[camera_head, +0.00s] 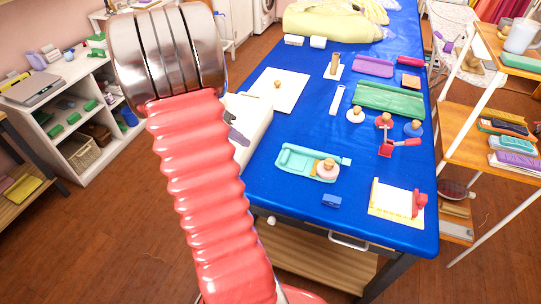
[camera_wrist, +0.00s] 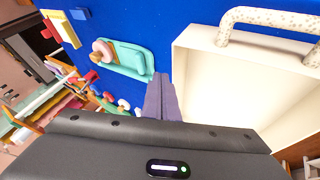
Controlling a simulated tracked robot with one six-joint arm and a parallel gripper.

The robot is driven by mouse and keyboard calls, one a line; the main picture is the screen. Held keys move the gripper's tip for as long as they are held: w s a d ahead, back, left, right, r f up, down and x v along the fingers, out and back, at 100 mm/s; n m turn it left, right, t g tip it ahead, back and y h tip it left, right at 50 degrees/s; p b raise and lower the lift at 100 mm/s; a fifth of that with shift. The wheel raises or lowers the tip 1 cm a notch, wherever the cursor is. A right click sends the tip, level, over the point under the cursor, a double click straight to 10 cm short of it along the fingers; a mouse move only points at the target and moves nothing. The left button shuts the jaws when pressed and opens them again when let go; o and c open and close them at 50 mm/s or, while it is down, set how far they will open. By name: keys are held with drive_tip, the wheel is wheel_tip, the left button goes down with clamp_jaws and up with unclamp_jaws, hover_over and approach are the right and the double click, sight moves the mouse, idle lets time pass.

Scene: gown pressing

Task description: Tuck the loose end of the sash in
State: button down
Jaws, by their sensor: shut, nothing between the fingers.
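My gripper (camera_wrist: 160,82) shows in the wrist view as two grey-purple fingers close together, shut and empty. In the head view only a small part of the gripper (camera_head: 238,137) shows beside my arm, over a white box. No strip in view is clearly the sash. A pale yellow cloth (camera_head: 325,26) lies in a rounded heap at the far end of the blue table (camera_head: 300,213), with more yellow folds at its right. My gripper is far from this cloth, at the table's near left. A loose sash end cannot be made out.
The white box (camera_wrist: 190,75) with a speckled handle (camera_wrist: 270,14) stands close to the fingers. A teal tray (camera_head: 293,158) with a pink knob lies to the right.

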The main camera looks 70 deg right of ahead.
idle(0.3)
drive_tip(key=x, duration=0.9)
drive_tip(key=shift+s+f, duration=0.1)
drive_tip(key=shift+f, duration=0.1)
drive_tip(key=s, duration=0.3)
drive_tip(key=shift+f, duration=0.15)
drive_tip(key=shift+s, duration=0.65)
